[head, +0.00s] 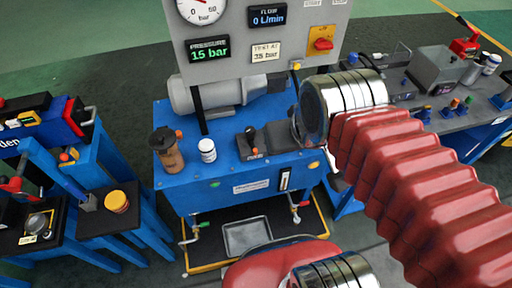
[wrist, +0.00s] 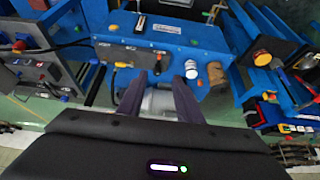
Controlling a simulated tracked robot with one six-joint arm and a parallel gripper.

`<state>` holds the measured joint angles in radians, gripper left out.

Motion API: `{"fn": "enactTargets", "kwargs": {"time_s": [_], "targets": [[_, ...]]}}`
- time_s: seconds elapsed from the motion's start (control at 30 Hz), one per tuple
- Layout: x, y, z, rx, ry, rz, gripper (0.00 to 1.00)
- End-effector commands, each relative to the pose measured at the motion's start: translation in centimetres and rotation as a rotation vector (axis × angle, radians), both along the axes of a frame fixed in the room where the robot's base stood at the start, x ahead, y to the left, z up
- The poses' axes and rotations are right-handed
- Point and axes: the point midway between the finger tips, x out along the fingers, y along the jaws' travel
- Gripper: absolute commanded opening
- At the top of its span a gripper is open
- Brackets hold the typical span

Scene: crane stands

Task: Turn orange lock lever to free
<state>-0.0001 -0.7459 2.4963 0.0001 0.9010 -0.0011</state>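The orange-tipped lever (head: 252,132) stands on a small black plate on the blue bench (head: 230,182) in the head view. In the wrist view the lever (wrist: 158,64) shows just beyond my fingertips, between them in the picture. My gripper (wrist: 162,80) has its two dark fingers spread apart, with nothing held between them. A grey cylinder, the motor, shows behind the gap. Fingers and lever look apart, but the exact distance is unclear. In the head view my red-sleeved arm reaches in from the right, and the fingers cannot be made out.
A brown bottle (head: 167,150) and a white jar (head: 207,150) stand left of the lever. The gauge panel (head: 225,55) rises behind, with the grey motor (head: 215,92) below it. Other blue stands (head: 90,190) are at left, and a grey bench (head: 455,120) is at right.

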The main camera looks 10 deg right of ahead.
Motion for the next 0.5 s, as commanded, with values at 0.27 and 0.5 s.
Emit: {"fn": "enactTargets", "kwargs": {"time_s": [0.27,0.5], "targets": [[2.3,0.4,-0.1,-0.01,0.046,0.023,0.32],[6.1,0.3,-0.8,-0.025,0.115,0.055,0.32]]}}
